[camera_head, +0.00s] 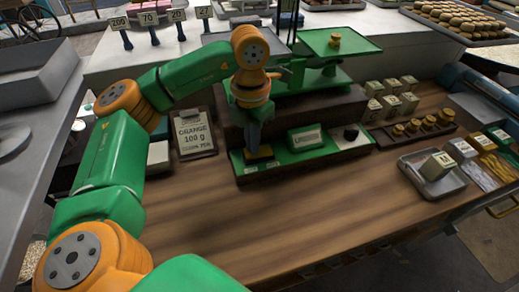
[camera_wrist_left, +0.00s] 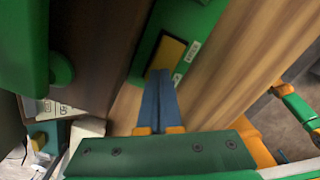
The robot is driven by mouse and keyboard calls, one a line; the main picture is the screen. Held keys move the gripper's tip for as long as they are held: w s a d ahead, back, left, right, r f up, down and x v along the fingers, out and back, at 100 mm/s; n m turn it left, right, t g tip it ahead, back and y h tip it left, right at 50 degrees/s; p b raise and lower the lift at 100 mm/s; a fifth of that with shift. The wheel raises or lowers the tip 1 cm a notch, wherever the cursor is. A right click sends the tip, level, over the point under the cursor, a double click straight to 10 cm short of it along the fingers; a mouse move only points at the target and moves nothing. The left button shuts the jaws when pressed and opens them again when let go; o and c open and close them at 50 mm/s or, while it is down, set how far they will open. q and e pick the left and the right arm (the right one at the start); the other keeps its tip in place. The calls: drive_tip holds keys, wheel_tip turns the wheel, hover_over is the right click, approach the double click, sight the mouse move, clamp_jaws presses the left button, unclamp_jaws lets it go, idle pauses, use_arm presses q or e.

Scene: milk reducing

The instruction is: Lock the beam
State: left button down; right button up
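The balance scale stands at the back of the wooden counter, with a green front plate (camera_head: 285,162). A yellow pad (camera_head: 262,153) is set in the left part of that plate; it shows in the left wrist view (camera_wrist_left: 171,55) beside small white labels too small to read surely. My left gripper (camera_head: 253,150) points down at the pad. Its blue fingers (camera_wrist_left: 159,72) are together, with nothing visible between them, tips at the pad's near edge; I cannot tell whether they touch it. My left wrist hides much of the beam.
A clipboard card (camera_head: 193,134) reading "ORANGE 100 g" stands left of the scale. At right are small boxes (camera_head: 390,98), a rack of brass weights (camera_head: 425,127) and a metal tray (camera_head: 432,175) holding a box. The front middle of the counter is clear.

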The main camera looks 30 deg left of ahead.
use_arm(q)
drive_tip(key=shift+f, duration=0.15)
wheel_tip(320, 180, up, 7)
drive_tip(key=p, duration=0.6)
drive_tip(key=shift+w, duration=0.1)
drive_tip(key=shift+f, duration=0.1)
